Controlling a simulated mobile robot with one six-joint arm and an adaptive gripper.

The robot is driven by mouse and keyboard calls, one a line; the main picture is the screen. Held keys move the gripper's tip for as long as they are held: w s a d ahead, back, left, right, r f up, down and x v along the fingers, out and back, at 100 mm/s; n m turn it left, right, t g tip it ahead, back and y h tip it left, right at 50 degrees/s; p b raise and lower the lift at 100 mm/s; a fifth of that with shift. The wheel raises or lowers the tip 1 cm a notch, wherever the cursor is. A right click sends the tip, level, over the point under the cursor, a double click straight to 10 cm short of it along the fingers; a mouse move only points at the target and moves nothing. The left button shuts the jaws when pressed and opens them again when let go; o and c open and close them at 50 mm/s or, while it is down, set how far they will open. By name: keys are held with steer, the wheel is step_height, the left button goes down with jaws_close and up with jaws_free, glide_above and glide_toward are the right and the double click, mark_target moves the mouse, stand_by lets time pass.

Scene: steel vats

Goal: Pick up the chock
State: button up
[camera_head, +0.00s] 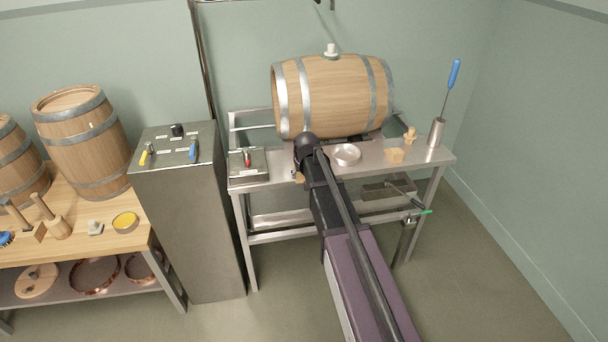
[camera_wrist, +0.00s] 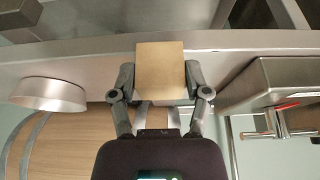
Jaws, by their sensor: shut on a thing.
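The chock is a light wooden block (camera_wrist: 160,72) held between the two fingers of my gripper (camera_wrist: 160,85) in the wrist view. The fingers press on its two sides, so my gripper is shut on it. In the head view my arm covers most of my gripper, and only a small tan bit of the chock (camera_head: 299,178) shows by the front edge of the steel table (camera_head: 437,157). I cannot tell whether the chock touches the table. Another wooden piece (camera_head: 395,155) lies on the table to the right.
A barrel (camera_head: 335,95) lies at the back of the table. A steel cup with a blue-handled tool (camera_head: 436,132) stands at the right end.

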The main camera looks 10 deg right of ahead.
steer(key=o, duration=1.2)
steer(key=shift+o, duration=0.2)
steer(key=shift+a, duration=0.1)
